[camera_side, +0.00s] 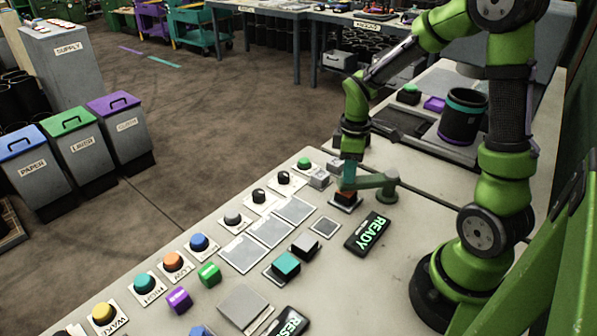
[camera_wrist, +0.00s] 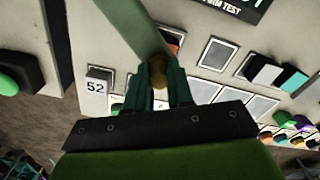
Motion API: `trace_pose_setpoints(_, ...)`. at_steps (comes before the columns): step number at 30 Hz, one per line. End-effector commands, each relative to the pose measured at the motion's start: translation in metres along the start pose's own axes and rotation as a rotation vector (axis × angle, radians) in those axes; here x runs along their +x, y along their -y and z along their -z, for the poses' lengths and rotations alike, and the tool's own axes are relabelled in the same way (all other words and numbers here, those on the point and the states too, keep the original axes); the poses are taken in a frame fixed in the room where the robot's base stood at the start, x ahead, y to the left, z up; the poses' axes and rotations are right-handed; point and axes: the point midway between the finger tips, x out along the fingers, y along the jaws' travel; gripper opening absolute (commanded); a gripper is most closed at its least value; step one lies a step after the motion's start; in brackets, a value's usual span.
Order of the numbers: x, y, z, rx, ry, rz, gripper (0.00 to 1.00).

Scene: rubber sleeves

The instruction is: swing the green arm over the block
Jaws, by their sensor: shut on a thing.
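An orange-red block (camera_side: 345,196) sits on a dark-and-white pad just below that end. In the wrist view the arm partly covers the block (camera_wrist: 174,42).
The READY sign (camera_side: 367,231) lies right of the pad. Grey tiles (camera_side: 270,231), teal and grey blocks (camera_side: 286,265) and several coloured buttons line the bench. A dark cup (camera_side: 462,116) stands behind.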

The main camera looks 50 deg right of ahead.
Motion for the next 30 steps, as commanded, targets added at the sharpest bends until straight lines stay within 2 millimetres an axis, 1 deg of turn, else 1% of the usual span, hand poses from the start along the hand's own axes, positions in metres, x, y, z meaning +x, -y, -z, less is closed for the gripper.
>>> trace_pose_setpoints(5,-0.002,0.002,0.0,-0.001,0.003,0.004,0.0)
trace_pose_setpoints(6,-0.002,0.003,0.0,-0.001,0.003,0.005,0.25)
trace_pose_setpoints(10,-0.001,0.002,-0.001,0.0,0.003,0.004,0.45)
trace_pose_setpoints(11,-0.001,0.002,0.0,0.0,0.003,0.004,0.47)
trace_pose_setpoints(19,-0.001,0.002,0.0,0.0,0.002,0.003,0.47)
trace_pose_setpoints(22,-0.007,0.001,0.0,0.001,0.0,0.001,0.47)
trace_pose_setpoints(26,-0.027,0.0,0.001,0.0,-0.002,-0.003,0.47)
trace_pose_setpoints(30,-0.06,0.0,0.001,0.0,-0.003,-0.004,0.47)
